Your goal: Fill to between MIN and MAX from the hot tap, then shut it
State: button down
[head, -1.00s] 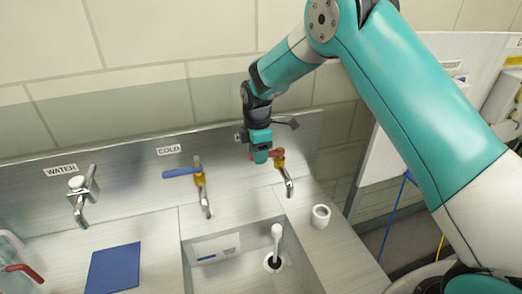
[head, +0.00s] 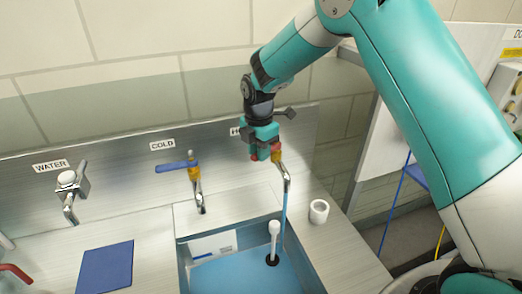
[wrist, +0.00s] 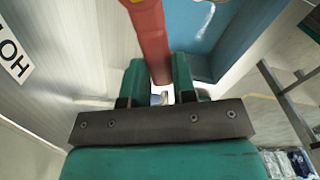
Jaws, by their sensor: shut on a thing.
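My gripper (head: 265,150) is shut on the red handle (wrist: 150,40) of the hot tap. The tap's spout (head: 286,180) hangs over the sink, and a thin blue stream of water (head: 285,215) runs from it. Blue water (head: 235,276) covers the sink floor. A white standpipe (head: 274,238) stands upright in the water at a dark drain ring. A pale plate (head: 212,245) with a blue line is on the sink's back wall; its markings are too small to read, so I cannot tell the level against them. The HOT label (wrist: 12,50) is mostly hidden in the head view.
The cold tap (head: 195,180) with a blue handle and the water tap (head: 70,190) are to the left. A white cup-like ring (head: 319,211) stands on the counter right of the sink. A blue mat (head: 105,267) lies on the left counter.

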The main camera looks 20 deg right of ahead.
jog(key=c, duration=0.9)
grip_release()
notch_tip(320, 180, up, 18)
jog(key=b, duration=0.4)
jog(key=shift+f, duration=0.25)
jog(key=shift+d, duration=0.1)
